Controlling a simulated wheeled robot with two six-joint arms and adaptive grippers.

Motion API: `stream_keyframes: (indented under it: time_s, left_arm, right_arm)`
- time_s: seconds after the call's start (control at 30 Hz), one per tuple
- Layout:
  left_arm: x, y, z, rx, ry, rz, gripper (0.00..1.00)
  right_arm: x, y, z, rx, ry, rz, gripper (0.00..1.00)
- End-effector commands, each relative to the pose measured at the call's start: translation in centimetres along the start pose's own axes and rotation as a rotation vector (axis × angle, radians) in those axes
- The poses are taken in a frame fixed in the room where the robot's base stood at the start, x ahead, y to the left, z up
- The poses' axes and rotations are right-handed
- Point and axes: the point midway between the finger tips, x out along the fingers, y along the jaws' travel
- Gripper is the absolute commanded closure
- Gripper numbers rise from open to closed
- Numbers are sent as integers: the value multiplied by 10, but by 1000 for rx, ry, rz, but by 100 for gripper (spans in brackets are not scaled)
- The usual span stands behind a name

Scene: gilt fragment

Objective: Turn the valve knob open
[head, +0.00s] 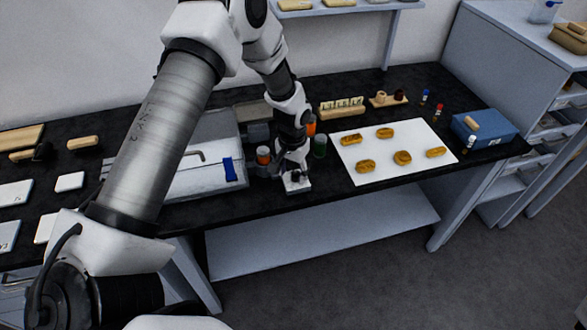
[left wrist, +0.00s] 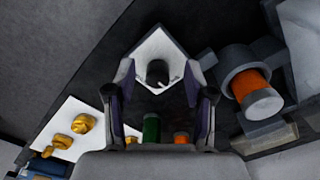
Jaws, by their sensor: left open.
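The valve knob is a small dark round knob (left wrist: 157,72) on a white square plate (left wrist: 152,48), near the front edge of the black table. In the head view the white plate (head: 298,187) shows just under my left gripper (head: 292,163), which points down at it. In the left wrist view my left gripper (left wrist: 158,82) is open, with one finger on each side of the knob in the picture. I cannot tell whether the fingertips touch the knob or are still above it. A small light mark or pointer shows at the knob's lower side. My right gripper is not in view.
A green-bodied jar (head: 320,147) and an orange-bodied jar (head: 263,155) stand close to my left gripper. A white sheet (head: 380,175) with several golden pieces lies to the right, beside a blue box (head: 486,128).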

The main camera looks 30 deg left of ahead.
Motion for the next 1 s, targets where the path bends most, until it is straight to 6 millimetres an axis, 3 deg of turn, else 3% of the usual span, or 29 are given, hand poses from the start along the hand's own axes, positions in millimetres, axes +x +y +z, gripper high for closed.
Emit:
stream_keyframes:
  time_s: [0.27, 0.37, 0.43, 1.0]
  left_arm:
    - [7, 0, 0, 0, 1, 0, 46]
    - [7, 0, 0, 0, 1, 0, 75]
    - [7, 0, 0, 0, 1, 0, 99]
    - [8, 0, 0, 38, 1, 0, 100]
  right_arm:
    - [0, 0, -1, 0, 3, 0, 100]
    - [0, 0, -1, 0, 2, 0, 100]
    - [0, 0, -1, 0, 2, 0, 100]
    - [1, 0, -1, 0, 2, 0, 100]
